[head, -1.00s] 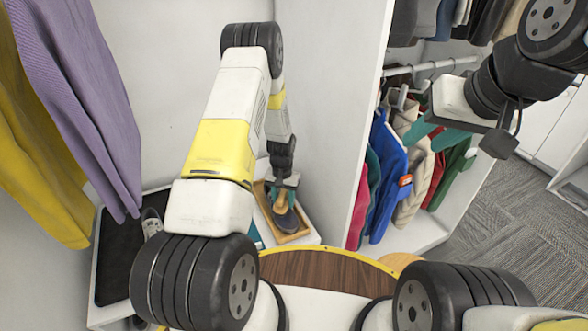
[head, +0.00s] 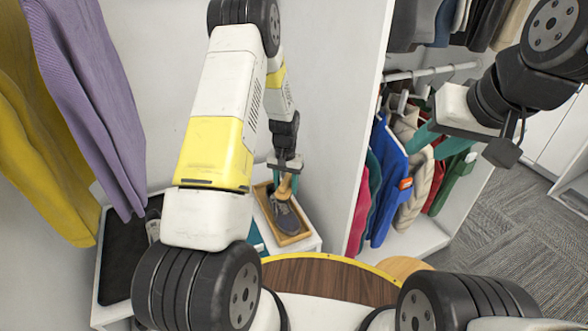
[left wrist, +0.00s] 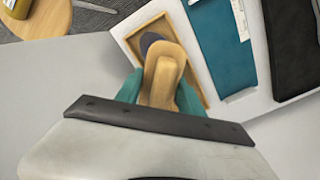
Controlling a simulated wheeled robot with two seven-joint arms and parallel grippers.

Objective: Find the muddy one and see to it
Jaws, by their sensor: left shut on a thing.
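My left gripper (head: 284,170) is shut on a pale wooden brush-like thing (head: 285,187), held over the back part of a dark grey shoe (head: 287,219). The wooden thing (left wrist: 160,75) is between the teal fingers in the left wrist view; its underside is hidden, and I cannot tell whether it touches the shoe. The shoe lies in a wooden tray (head: 304,237). Another shoe (head: 152,229) on the black mat (head: 118,260) is mostly hidden by my left arm. I cannot make out mud. My right gripper (head: 438,140) is open and empty near the hanging clothes.
A teal item with a white label (left wrist: 215,40) lies between tray and mat. A white partition (head: 365,130) stands right of the tray. Purple (head: 85,90) and yellow (head: 35,150) garments hang at left. Carpet floor (head: 490,235) is clear at right.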

